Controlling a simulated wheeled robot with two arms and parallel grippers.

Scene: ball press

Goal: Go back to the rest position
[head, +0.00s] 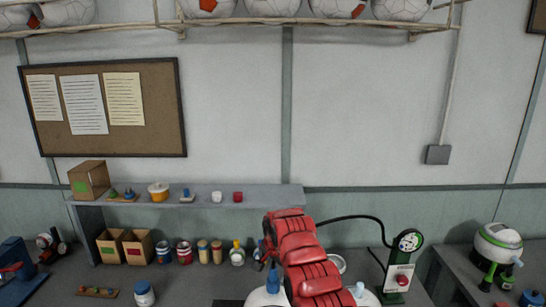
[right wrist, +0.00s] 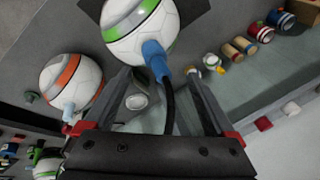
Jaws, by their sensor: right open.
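My right gripper (right wrist: 160,75) is open in the right wrist view, its two grey fingers apart. A blue nozzle (right wrist: 155,56) and black hose (right wrist: 168,105) show between the fingers; I cannot tell whether they touch. A white and green ball (right wrist: 142,28) sits at the nozzle's end. In the head view my red arm covers the middle of the bench, and the gripper's fingers cannot be made out. The hose (head: 350,217) runs from behind it to the round gauge (head: 410,241) of a pump stand. My left gripper is not in view.
A white and orange ball (right wrist: 58,84) lies left in the wrist view. In the head view a grey shelf (head: 140,216) holds small items above jars and boxes (head: 138,246). A green and white ball (head: 497,242) stands at right. Balls sit on a high rack (head: 300,22).

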